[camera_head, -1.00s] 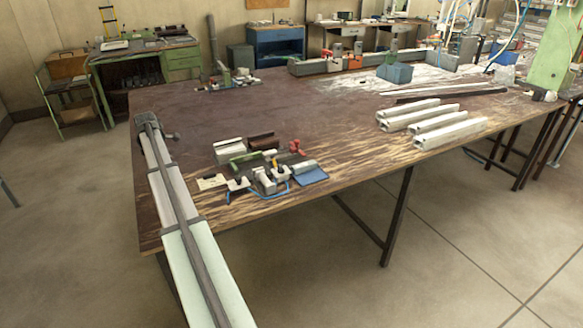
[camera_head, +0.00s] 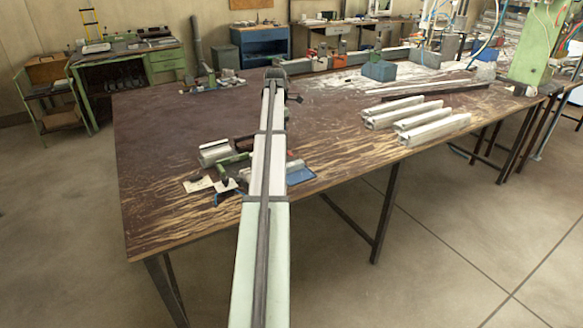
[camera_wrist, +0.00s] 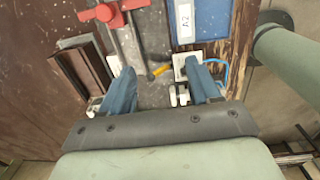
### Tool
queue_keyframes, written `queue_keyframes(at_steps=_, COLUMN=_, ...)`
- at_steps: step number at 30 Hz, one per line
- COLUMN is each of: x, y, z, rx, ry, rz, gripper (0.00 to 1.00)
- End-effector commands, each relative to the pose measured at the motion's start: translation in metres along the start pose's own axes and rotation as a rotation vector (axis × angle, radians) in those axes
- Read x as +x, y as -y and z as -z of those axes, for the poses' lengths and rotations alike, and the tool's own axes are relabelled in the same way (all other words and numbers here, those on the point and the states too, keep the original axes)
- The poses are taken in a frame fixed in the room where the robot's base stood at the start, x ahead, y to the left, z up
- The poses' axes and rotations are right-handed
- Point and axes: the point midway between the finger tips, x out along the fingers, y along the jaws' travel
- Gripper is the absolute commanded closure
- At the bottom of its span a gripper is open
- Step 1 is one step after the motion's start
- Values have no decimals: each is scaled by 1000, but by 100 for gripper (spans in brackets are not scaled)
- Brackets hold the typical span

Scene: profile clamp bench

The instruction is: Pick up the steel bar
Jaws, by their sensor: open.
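My gripper (camera_wrist: 160,64) is open, its two blue fingers pointing into the small group of clamps and fixtures on the bench. Nothing is visibly held. I cannot tell for certain which piece is the steel bar. In the head view, a grey block (camera_head: 295,167) shows by the blue tray (camera_head: 301,177), partly behind my arm.
White blocks stand close to the fingertips. Several pale profiles (camera_head: 433,127) lie at the bench's right.

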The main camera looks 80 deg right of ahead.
Motion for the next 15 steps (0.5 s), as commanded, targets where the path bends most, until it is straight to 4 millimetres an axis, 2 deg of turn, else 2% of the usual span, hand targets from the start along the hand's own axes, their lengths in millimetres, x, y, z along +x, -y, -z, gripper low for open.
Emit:
queue_keyframes(at_steps=1, x=-4, y=11, z=-14, rx=5, ry=-5, rz=7, gripper=38)
queue_keyframes(at_steps=6, x=-11, y=33, z=-38, rx=4, ry=-18, rz=28, gripper=38)
queue_keyframes(at_steps=11, x=-8, y=38, z=-43, rx=3, ry=-23, rz=33, gripper=38)
queue_keyframes(at_steps=15, x=6, y=39, z=-42, rx=3, ry=-23, rz=34, gripper=38)
